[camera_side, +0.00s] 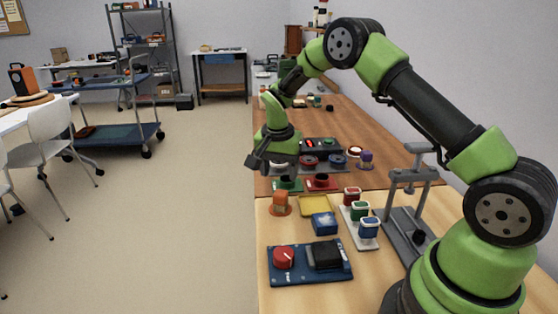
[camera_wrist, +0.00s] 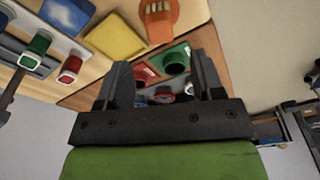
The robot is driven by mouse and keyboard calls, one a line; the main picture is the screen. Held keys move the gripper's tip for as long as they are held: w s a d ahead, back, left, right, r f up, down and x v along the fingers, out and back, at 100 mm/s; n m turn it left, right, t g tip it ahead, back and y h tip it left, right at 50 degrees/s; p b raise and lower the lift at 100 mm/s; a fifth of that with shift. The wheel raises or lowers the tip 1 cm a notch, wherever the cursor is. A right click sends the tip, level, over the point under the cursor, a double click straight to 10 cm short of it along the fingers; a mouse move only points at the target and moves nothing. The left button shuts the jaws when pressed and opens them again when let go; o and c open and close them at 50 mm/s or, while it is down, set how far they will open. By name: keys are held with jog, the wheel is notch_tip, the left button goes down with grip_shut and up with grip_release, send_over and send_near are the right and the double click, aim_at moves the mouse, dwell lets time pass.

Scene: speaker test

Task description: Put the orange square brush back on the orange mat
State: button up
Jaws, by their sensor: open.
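The orange brush (camera_side: 280,201) stands upright on the round orange mat (camera_side: 288,211) at the left edge of the near table, left of the yellow square. I cannot tell whether it sits fully flat or centred there. The orange brush also shows in the wrist view (camera_wrist: 158,26), cut off by the top edge. My gripper (camera_side: 262,162) is in the air beyond and above the brush, over the left edge of the tables. In the wrist view its fingers (camera_wrist: 162,75) are apart with nothing between them.
A yellow square (camera_side: 312,205) and a blue block (camera_side: 324,224) are right of the brush. A white tray (camera_side: 352,227) holds red, green and blue pieces. A blue board (camera_side: 310,273) with a red knob is in front. A grey stand (camera_side: 405,225) rises at right. Green and red pieces lie beyond.

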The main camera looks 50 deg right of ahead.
jog(key=shift+r, duration=1.5)
notch_tip(320, 180, up, 10)
jog(key=n+t, duration=0.2)
send_over(279, 195)
jog(key=s+a, duration=0.4)
jog(key=s+a+r+n+t+y, duration=0.1)
jog(key=s+a+r+n, duration=0.15)
jog(key=s+r, duration=0.35)
jog(key=s+a+r+n+t+y, duration=0.1)
jog(key=s+a+n, duration=0.1)
jog(key=s, duration=0.5)
jog(key=s+a+r+n+t+y, duration=0.1)
jog(key=s+a+n+t, duration=0.1)
jog(key=s, duration=0.5)
jog(key=shift+s+a+n+t, duration=0.35)
jog(key=shift+a+n, duration=0.1)
jog(key=shift+a, duration=0.4)
